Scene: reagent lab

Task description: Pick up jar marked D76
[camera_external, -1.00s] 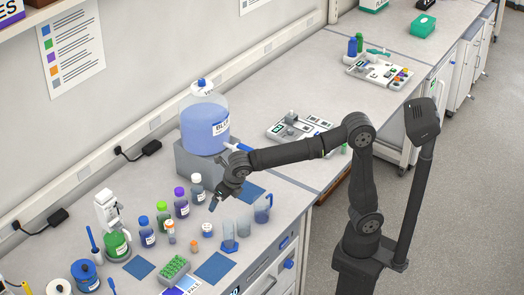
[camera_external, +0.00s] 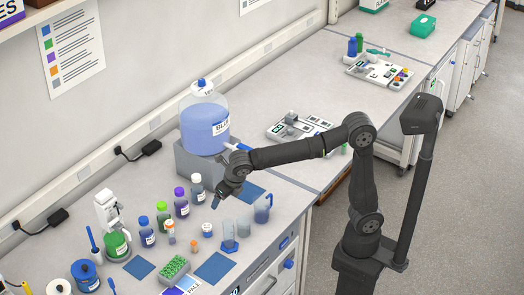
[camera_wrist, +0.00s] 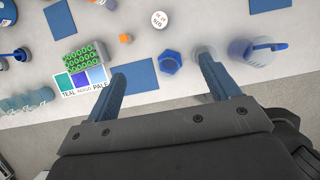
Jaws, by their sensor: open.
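A small white-lidded jar (camera_external: 207,229) stands on the bench near several small bottles. In the wrist view the white lid (camera_wrist: 160,20) faces the camera near the top, with dark marks too small to read surely as D76. My gripper (camera_external: 215,203) is above the bench, up and slightly right of this jar in the outside view. Its two blue-grey fingers (camera_wrist: 163,68) are spread apart with nothing held between them. In the wrist view the jar lies beyond the fingertips, apart from them.
A blue hexagonal-based cylinder (camera_wrist: 170,63) and a blue-handled beaker (camera_external: 262,209) stand close to the right. A large blue carboy (camera_external: 205,125) stands behind.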

